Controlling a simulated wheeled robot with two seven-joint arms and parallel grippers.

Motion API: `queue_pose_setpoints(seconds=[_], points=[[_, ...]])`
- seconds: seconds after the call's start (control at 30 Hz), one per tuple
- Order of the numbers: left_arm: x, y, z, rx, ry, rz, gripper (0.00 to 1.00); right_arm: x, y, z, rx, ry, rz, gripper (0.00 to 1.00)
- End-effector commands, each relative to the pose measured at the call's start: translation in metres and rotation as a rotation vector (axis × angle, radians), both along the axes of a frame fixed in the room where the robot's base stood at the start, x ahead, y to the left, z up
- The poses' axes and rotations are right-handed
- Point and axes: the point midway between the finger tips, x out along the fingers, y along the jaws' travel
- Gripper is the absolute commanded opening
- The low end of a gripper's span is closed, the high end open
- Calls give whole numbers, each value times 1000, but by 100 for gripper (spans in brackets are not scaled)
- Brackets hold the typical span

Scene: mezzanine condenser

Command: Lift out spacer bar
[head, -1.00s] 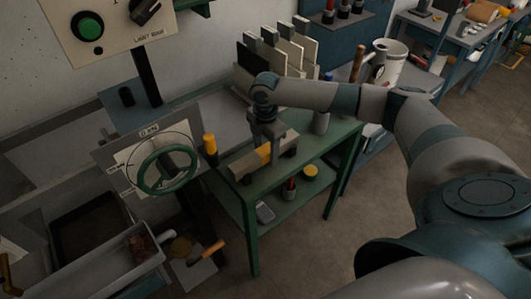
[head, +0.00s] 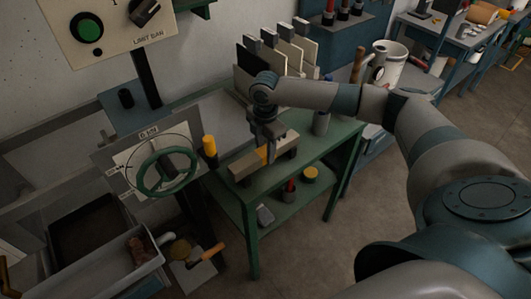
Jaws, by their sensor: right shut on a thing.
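The spacer bar (head: 244,168) is a pale beige bar with a yellow band at its middle. It lies on the green workbench top, with dark blocks (head: 291,152) by its ends. My right gripper (head: 267,156) points down from above and is shut on the bar at the yellow band. Its fingers hide most of that band. The bar appears level and still at the blocks; I cannot tell whether there is a gap beneath it. My left gripper is not in view.
Upright plates (head: 287,50) stand in a row behind the gripper. A grey cylinder (head: 321,123) stands right of the bar. A yellow-handled lever (head: 210,147) and a green handwheel (head: 168,170) are close on the left. The lower shelf (head: 275,209) holds small items.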

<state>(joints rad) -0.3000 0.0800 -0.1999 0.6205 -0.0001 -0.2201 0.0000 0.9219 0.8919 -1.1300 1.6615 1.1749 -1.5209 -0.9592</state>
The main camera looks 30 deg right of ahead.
Motion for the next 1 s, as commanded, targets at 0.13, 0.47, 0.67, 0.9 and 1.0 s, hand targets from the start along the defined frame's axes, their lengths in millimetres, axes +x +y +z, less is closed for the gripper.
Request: queue_pose_setpoints(seconds=[0.13, 0.47, 0.67, 0.9, 1.0], points=[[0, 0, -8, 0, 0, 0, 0, 2, 0, 13, 0, -6, 1, 0], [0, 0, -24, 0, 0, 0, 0, -18, -18, 47, -2, -4, -2, 0], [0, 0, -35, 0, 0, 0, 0, -45, -40, 68, -2, -5, -2, 0], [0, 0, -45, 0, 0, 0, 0, -72, -62, 90, -2, -4, -2, 0], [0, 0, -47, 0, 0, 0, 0, -79, -69, 96, -1, -5, -2, 0]])
